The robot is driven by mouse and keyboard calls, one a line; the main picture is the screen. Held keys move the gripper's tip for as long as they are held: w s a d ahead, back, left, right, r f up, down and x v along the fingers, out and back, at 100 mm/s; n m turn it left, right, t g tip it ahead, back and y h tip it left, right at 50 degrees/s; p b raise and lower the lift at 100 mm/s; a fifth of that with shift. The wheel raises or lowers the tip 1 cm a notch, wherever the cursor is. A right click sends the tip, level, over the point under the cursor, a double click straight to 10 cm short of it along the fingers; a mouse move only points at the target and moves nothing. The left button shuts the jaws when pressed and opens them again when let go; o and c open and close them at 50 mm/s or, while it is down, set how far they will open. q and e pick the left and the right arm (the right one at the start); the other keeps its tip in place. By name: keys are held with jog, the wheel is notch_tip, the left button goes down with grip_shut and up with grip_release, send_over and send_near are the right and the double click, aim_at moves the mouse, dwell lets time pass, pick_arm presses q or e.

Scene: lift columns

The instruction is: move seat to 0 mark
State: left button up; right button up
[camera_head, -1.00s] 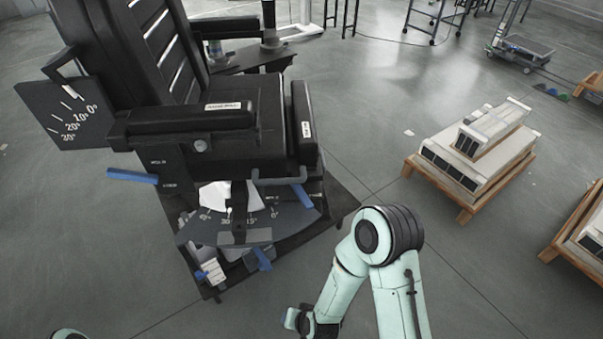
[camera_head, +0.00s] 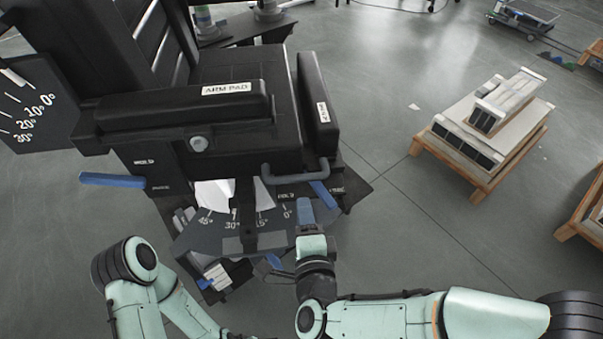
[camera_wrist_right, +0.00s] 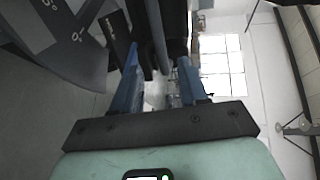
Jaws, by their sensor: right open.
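The black seat (camera_head: 245,62) is part of a large chair on the left. Under it, the fan-shaped dial (camera_head: 205,236) has marks down to 0 at its right end. A dark pointer strip (camera_head: 244,205) crosses it between 30 and 15. My right gripper (camera_head: 305,207) is open just below the handle, near the 0 mark. In the right wrist view its blue fingers (camera_wrist_right: 160,75) straddle the line of a grey bar (camera_wrist_right: 157,35); contact is unclear. My left gripper is out of view.
A second dial (camera_head: 25,105) is beside the backrest. Another blue lever (camera_head: 112,180) sticks out at left, and a blue part (camera_head: 273,260) sits below the fan dial. A loaded wooden pallet (camera_head: 480,170) stands at right.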

aim_at(298, 181)
jog(key=x, duration=1.2)
jog(key=shift+w+f+p, duration=0.1)
jog(key=shift+w+p, duration=0.05)
jog(key=shift+p, duration=0.25)
grip_shut()
